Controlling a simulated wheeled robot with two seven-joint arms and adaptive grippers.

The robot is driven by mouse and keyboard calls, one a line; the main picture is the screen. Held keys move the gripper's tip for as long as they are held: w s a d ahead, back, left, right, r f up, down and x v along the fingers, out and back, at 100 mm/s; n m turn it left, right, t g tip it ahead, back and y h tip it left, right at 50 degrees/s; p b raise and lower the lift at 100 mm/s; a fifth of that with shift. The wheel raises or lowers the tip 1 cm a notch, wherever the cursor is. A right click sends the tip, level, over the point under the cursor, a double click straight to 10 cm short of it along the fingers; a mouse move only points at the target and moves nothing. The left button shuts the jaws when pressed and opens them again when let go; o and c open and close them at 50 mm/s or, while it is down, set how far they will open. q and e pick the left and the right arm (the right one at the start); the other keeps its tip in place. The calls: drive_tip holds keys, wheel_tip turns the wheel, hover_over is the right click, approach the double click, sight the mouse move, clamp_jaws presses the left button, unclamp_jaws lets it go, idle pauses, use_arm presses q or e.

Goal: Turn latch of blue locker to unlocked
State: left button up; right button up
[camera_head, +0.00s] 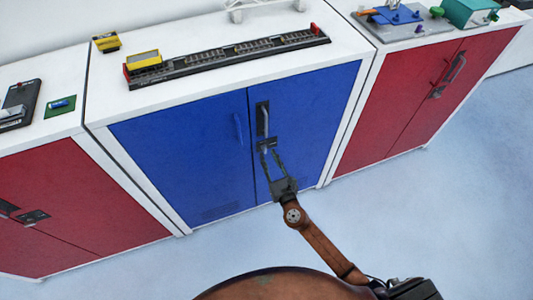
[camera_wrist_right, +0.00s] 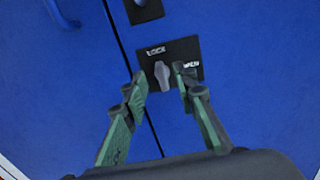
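The blue locker (camera_head: 190,140) stands in the middle of the head view with both doors closed. Its latch is a grey knob (camera_wrist_right: 162,75) on a black plate (camera_wrist_right: 185,52) in the right wrist view, below the door handle (camera_head: 262,119). The plate carries a label at its left and another at its right, and the knob stands about upright in the picture. My right gripper (camera_wrist_right: 160,80) is open, with one finger on each side of the knob and a gap to each. In the head view my right gripper (camera_head: 270,155) reaches up to the latch. My left gripper is not in view.
Red lockers stand at the left (camera_head: 70,200) and right (camera_head: 400,95). A rail model (camera_head: 230,58) and a yellow block (camera_head: 106,42) lie on the blue locker's white top. The floor (camera_head: 440,200) in front is clear.

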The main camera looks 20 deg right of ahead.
sight(264, 149)
drive_tip(key=shift+w, duration=1.25)
drive_tip(key=shift+c, duration=0.6)
clamp_jaws()
